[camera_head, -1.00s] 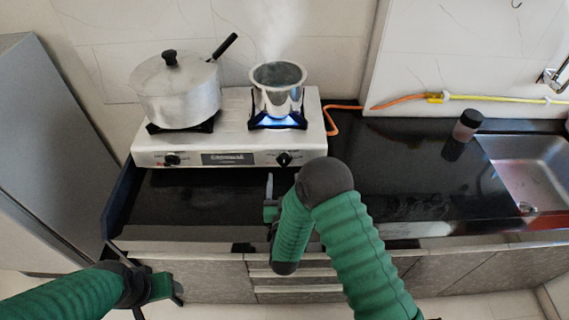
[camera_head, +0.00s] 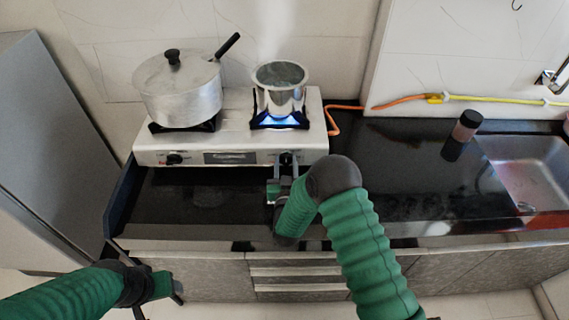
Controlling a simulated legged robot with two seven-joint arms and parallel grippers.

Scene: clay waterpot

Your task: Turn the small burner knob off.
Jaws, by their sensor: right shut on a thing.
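The small burner knob (camera_head: 286,158) is on the right of the stove's front panel, partly hidden by my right gripper (camera_head: 285,163). My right gripper is shut on this knob, its fingers on either side of it. The small burner (camera_head: 281,122) above shows a blue flame under a steaming steel pot (camera_head: 280,92). My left gripper (camera_head: 176,290) is low at the left, away from the stove, and its fingers are too unclear to judge.
The white stove (camera_head: 232,143) also carries a large lidded pot (camera_head: 180,90) on its left, with another knob (camera_head: 174,158) below. An orange hose (camera_head: 345,106) runs right. A dark bottle (camera_head: 462,135) stands by the sink (camera_head: 530,178). The black counter (camera_head: 380,165) between is clear.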

